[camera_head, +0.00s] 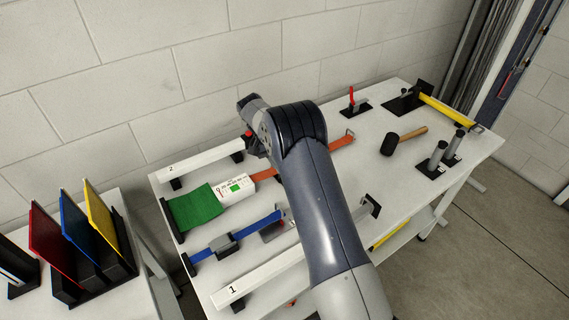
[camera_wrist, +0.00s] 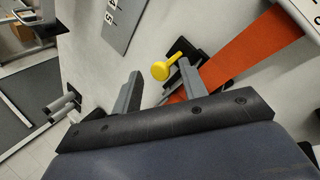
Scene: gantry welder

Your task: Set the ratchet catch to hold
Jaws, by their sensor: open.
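A small lever with a yellow round knob (camera_wrist: 160,70) stands by a black block (camera_wrist: 184,50) at the edge of the orange strap (camera_wrist: 238,58) in the wrist view. It may be the ratchet catch; I cannot tell which way it is set. My gripper (camera_wrist: 160,88) is open, its two grey fingers apart, with the knob showing just beyond the gap between them. I cannot tell whether either finger touches it. In the head view the orange strap (camera_head: 341,143) runs behind my arm, which hides the knob and my fingertips.
A green cloth (camera_head: 193,208), a white labelled box (camera_head: 234,188), a blue strap (camera_head: 253,227) and white bars numbered 1 (camera_head: 262,281) and 2 (camera_head: 200,159) lie around. A red-handled clamp (camera_head: 352,101), hammer (camera_head: 408,135), yellow strap (camera_head: 446,110) and grey cylinders (camera_head: 437,156) stand right.

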